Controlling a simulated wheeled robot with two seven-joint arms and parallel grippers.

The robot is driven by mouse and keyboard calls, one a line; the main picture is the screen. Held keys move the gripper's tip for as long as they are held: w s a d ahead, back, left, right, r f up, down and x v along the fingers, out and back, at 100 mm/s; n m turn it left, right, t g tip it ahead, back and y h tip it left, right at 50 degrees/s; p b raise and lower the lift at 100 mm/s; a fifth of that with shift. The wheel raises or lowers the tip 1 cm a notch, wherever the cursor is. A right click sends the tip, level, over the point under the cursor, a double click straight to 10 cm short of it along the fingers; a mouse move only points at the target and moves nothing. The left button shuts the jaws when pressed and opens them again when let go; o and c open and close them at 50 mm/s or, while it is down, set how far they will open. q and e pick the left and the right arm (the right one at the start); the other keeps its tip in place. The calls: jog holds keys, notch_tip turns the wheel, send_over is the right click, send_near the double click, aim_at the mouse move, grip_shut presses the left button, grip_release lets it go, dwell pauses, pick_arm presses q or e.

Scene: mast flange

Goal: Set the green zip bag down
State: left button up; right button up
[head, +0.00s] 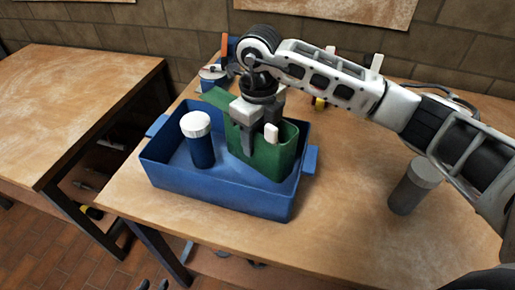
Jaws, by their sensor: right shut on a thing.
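The green zip bag (277,158) is upright inside the blue tray (213,197), in its right half. Its lower end is hidden behind the tray's front wall, so I cannot tell whether it touches the tray floor. My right gripper (258,142) comes down from above and is shut on the bag's upper part. Two dark tips at the bottom edge look like my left gripper (153,284). They are apart with nothing between them, low and away from the tray.
A blue jar with a white lid (198,138) stands in the tray left of the bag. A grey cylinder (414,187) stands on the wooden table (340,215) at right. Small items stand behind the tray. Another table (70,90) is at left, across a gap.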

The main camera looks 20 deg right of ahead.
aim_at(258, 153)
jog(key=shift+f, duration=2.7)
jog(key=shift+f, duration=0.2)
jog(key=o, duration=1)
jog(key=shift+r, duration=0.1)
jog(key=shift+o, duration=0.2)
notch_tip(258, 153, up, 12)
jog(key=b, duration=0.1)
jog(key=shift+r, duration=0.15)
